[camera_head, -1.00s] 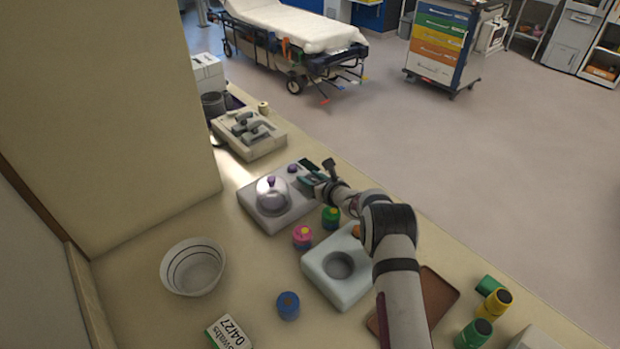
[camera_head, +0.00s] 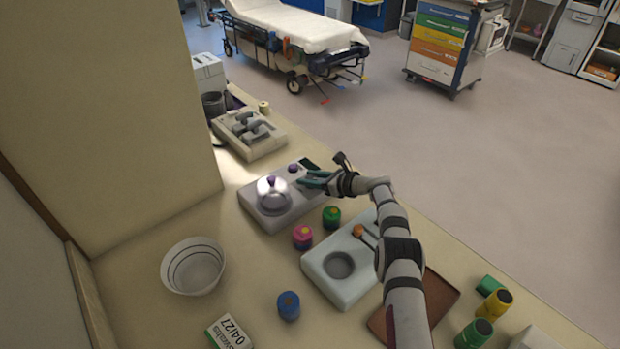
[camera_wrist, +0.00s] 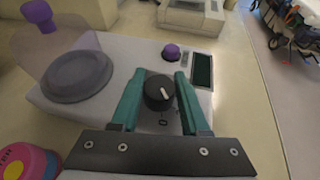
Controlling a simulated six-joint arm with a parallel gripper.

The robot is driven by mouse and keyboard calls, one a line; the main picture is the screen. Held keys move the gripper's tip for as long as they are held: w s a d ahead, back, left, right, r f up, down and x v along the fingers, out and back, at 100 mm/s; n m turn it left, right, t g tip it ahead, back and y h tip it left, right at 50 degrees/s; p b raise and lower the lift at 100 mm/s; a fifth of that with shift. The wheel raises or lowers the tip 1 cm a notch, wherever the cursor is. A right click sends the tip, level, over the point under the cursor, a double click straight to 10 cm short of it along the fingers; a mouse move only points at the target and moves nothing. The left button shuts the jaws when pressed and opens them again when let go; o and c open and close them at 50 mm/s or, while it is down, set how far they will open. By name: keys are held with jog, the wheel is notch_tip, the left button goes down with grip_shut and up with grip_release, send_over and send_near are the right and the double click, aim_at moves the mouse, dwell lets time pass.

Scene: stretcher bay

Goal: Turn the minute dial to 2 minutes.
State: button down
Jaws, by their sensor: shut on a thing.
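The minute dial (camera_wrist: 159,92) is a dark round knob with a pale pointer line on top. It sits on the light grey device (camera_wrist: 120,62), near its small dark display (camera_wrist: 202,70). A mark like a 0 shows on the casing just below the dial in the wrist view; other markings are too small to read. My gripper (camera_wrist: 157,90) has its two teal fingers on either side of the dial and is shut on it. In the head view my gripper (camera_head: 312,180) reaches the right side of the device (camera_head: 270,216), and its fingers hide the dial.
On the device stand a clear dome (camera_head: 273,196) with a purple knob and a purple button (camera_head: 292,169). Pink (camera_head: 302,237) and green (camera_head: 331,216) containers stand close in front. A pale block with a round well (camera_head: 318,282) lies nearer. A bowl (camera_head: 193,267) stands left.

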jog(key=shift+r, duration=0.1)
dwell(0.8)
jog(key=shift+c, duration=2)
grip_release()
jog(key=shift+d, duration=0.1)
jog(key=v, duration=1.5)
jog(key=shift+s+d+r, duration=0.2)
